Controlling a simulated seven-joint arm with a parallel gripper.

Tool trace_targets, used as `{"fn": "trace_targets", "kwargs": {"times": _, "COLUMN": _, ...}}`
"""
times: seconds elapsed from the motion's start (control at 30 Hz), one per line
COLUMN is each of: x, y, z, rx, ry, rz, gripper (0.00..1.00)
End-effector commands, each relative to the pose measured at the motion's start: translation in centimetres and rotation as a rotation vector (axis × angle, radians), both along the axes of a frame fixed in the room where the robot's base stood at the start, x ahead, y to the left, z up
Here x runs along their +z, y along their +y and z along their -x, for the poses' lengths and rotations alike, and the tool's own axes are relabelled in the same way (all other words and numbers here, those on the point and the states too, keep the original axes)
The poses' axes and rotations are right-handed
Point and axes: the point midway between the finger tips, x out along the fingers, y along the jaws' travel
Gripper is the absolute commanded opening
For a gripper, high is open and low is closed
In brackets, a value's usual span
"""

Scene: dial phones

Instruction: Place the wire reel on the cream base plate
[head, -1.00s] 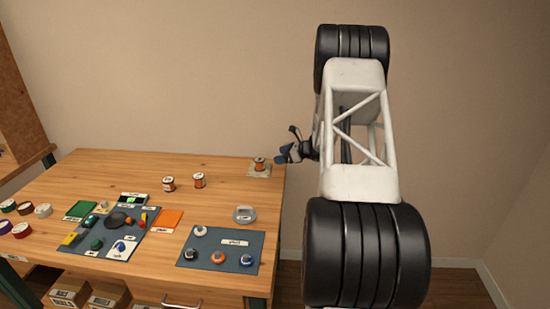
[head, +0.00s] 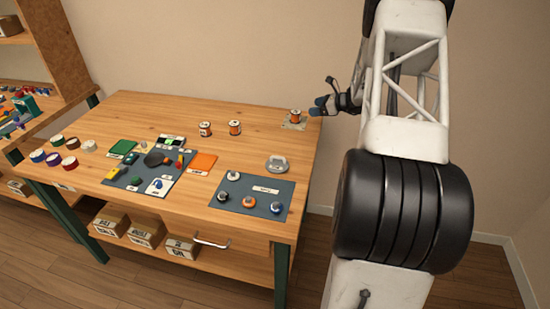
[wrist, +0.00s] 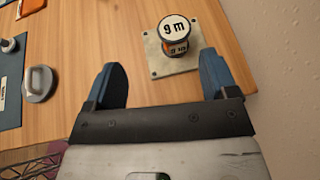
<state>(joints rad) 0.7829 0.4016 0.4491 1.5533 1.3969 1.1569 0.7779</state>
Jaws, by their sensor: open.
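A wire reel (head: 296,115) with orange winding stands on the cream base plate (head: 293,126) near the table's far right corner. In the wrist view the reel (wrist: 174,29) shows its white top label reading "9 m", and it stands upright on the square plate (wrist: 157,65), around its middle. My gripper (head: 318,106) is just right of the reel at the table's edge. In the wrist view my gripper (wrist: 160,68) is open, with blue fingertips apart and nothing between them. The reel and plate lie ahead of the fingertips, and I see no contact.
Two similar reels (head: 205,129) (head: 235,127) stand left of the plate. A wall is close behind and right of the table. Bare wood surrounds the plate's left side.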

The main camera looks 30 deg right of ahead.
Motion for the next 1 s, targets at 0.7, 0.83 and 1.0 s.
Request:
{"fn": "trace_targets", "kwargs": {"times": 0.7, "x": 13.4, "y": 23.5, "z": 5.3, "rx": 0.546, "ry": -0.041, "rz": 0.456, "gripper": 0.79}}
{"fn": "trace_targets", "kwargs": {"times": 0.83, "x": 15.4, "y": 27.5, "z": 7.5, "rx": 0.656, "ry": -0.06, "rz": 0.548, "gripper": 0.79}}
{"fn": "trace_targets", "kwargs": {"times": 1.0, "x": 17.6, "y": 32.4, "z": 10.8, "rx": 0.802, "ry": -0.088, "rz": 0.666, "gripper": 0.79}}
